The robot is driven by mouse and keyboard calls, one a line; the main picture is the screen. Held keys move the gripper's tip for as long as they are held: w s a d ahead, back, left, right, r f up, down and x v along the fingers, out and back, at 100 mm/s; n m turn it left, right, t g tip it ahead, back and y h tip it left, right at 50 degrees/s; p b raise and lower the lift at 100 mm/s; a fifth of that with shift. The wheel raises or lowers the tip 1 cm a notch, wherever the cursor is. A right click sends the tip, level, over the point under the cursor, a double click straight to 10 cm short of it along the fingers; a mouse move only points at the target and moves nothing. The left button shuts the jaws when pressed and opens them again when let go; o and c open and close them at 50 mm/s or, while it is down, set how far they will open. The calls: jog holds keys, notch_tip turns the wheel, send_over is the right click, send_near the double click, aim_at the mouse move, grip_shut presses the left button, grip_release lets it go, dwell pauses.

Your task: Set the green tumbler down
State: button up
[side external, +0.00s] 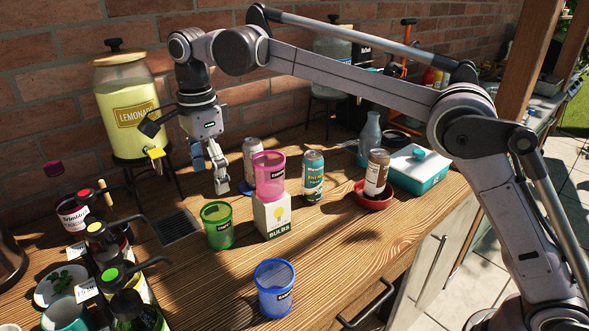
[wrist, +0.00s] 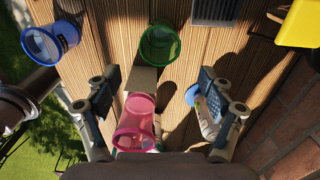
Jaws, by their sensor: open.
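The green tumbler (side external: 218,228) stands upright on the wooden table, just left of the bulbs box, and nothing holds it. In the wrist view the green tumbler (wrist: 160,46) shows beyond my fingertips, with its open rim facing the camera. My gripper (side external: 217,178) is open and empty, above the table and behind the green tumbler, apart from it. In the wrist view my gripper (wrist: 160,82) has its two fingers spread wide. The pink tumbler (wrist: 136,124) shows between and below them.
The pink tumbler (side external: 269,177) stands on the bulbs box (side external: 272,218). A blue tumbler (side external: 274,290) stands near the front edge. Cans, including a teal one (side external: 313,177), stand to the right. A drain grate (side external: 179,227) and pump bottles (side external: 125,285) are left. Bare wood lies front right.

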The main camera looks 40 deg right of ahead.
jog(key=s+d+r+n+t, duration=0.1)
jog(key=s+d+n+t, duration=0.1)
jog(key=s+d+n, duration=0.45)
jog(key=s+d+r+n+t, duration=0.2)
jog(key=s+d+n, duration=0.1)
jog(key=d, duration=0.7)
jog(key=s+d+f+n+t, duration=0.1)
jog(key=s+d+f+n, duration=0.1)
jog(key=s+f, duration=0.2)
jog(key=s+d+f+n+t, duration=0.1)
jog(key=s+d+f+n, duration=0.2)
jog(key=s+f, duration=0.1)
jog(key=s+d+f+n+t, duration=0.1)
jog(key=s+d+f+n, duration=0.2)
jog(key=s+f, duration=0.1)
jog(key=shift+s+d+n, duration=0.25)
jog(key=shift+s, duration=0.4)
